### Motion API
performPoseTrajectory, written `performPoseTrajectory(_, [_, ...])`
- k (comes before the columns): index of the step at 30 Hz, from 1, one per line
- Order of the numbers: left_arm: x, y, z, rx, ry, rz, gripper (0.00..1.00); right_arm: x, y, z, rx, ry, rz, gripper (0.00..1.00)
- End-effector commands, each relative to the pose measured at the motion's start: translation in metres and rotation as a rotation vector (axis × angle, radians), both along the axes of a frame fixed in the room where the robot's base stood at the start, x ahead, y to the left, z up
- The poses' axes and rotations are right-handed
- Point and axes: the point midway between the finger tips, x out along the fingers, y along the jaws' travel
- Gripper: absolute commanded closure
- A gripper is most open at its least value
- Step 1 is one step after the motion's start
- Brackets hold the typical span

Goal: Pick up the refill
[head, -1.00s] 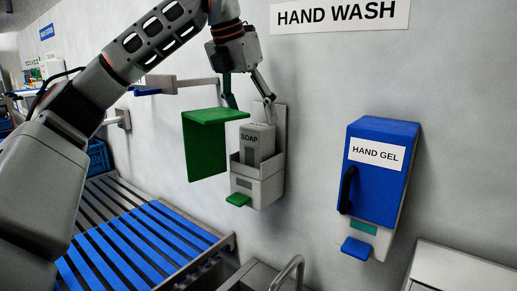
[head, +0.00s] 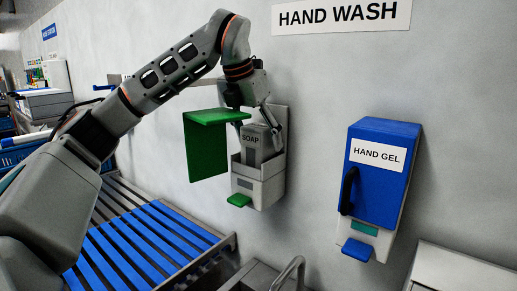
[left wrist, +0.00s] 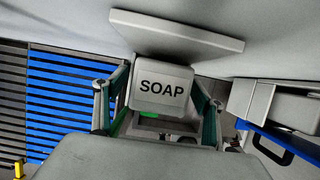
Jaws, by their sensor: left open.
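The refill is a grey pack marked SOAP (head: 252,150), standing in the open soap dispenser (head: 262,190) on the wall. The dispenser's green cover (head: 207,155) hangs open to its left. My left gripper (head: 256,128) is over the refill from above, fingers pointing down. In the left wrist view the SOAP pack (left wrist: 162,88) lies between the two open fingers, one on each side, with gaps showing. Whether a finger touches it cannot be told. The refill's lower part is hidden inside the dispenser. My right gripper is not in view.
A closed blue HAND GEL dispenser (head: 378,170) is on the wall to the right. A slatted blue-and-grey bench (head: 150,240) lies below left. A tap (head: 288,272) stands below the soap dispenser. A HAND WASH sign (head: 340,15) is above.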

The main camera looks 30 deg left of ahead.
Motion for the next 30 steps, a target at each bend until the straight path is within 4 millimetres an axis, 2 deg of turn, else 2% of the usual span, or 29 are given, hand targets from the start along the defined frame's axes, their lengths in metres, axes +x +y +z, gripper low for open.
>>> performPoseTrajectory(2, [0.000,0.000,0.000,0.000,0.000,0.000,0.31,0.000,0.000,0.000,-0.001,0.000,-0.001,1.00])
performPoseTrajectory(3, [0.000,0.000,0.000,0.000,0.000,0.000,0.36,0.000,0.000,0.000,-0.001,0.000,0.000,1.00])
performPoseTrajectory(7, [0.000,0.000,0.000,0.000,0.000,0.000,0.70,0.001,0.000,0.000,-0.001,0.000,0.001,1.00])
performPoseTrajectory(8, [0.000,0.000,0.000,0.000,0.001,0.000,0.72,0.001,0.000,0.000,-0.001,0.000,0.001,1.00])
performPoseTrajectory(22, [0.000,0.000,0.006,0.000,0.000,-0.001,0.72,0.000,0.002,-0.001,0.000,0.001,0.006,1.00])
performPoseTrajectory(26, [0.000,-0.001,0.019,0.000,-0.002,0.000,0.72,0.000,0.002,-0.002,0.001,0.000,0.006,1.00])
performPoseTrajectory(30, [0.000,-0.001,0.041,0.000,-0.003,0.000,0.72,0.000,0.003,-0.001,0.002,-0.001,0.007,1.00])
